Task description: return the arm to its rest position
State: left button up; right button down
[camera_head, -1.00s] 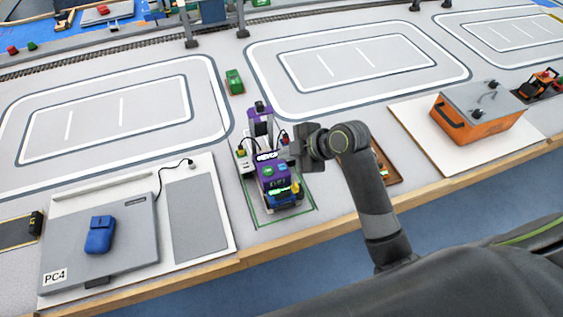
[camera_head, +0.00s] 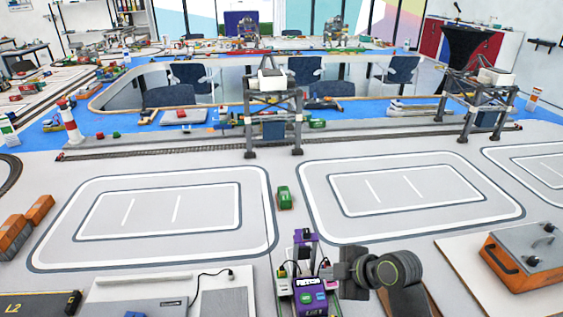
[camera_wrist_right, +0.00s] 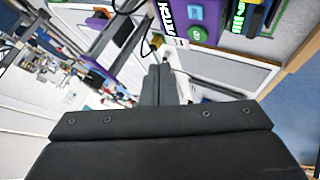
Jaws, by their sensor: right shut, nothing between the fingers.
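My right arm comes in from the lower right in the head view. Its gripper (camera_head: 342,272) points left, just right of a purple and black machine (camera_head: 308,283). In the right wrist view the two dark fingers (camera_wrist_right: 157,86) lie together with nothing between them. The machine's purple body (camera_wrist_right: 207,18) shows at the top of that view, close to the fingers. I cannot tell whether the fingers touch it. My left arm and gripper are in neither view.
An orange box with a grey lid (camera_head: 528,255) stands right of my arm. A green block (camera_head: 284,197) lies between two white-lined areas. Gantry cranes (camera_head: 273,115) stand farther back along a rail track. The lined areas are bare.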

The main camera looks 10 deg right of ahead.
jog(key=s+d+f+m+g+h, duration=0.1)
jog(key=s+d+f+m+h, duration=0.15)
jog(key=s+d+m, duration=0.5)
jog(key=s+d+f+m+g+h, duration=0.1)
jog(key=s+d+f+m+h, duration=0.2)
jog(key=s, duration=0.8)
jog(key=s+d+f+m+g+h, duration=0.1)
jog(key=s+d+f+m+h, duration=0.2)
jog(key=s+m, duration=0.5)
notch_tip(320, 180, down, 23)
jog(key=s+d+g, duration=0.1)
jog(key=s+d, duration=0.1)
jog(key=s+a+f+g+y, duration=0.1)
jog(key=s+f, duration=1.4)
jog(key=f, duration=0.1)
jog(key=shift+g, duration=0.3)
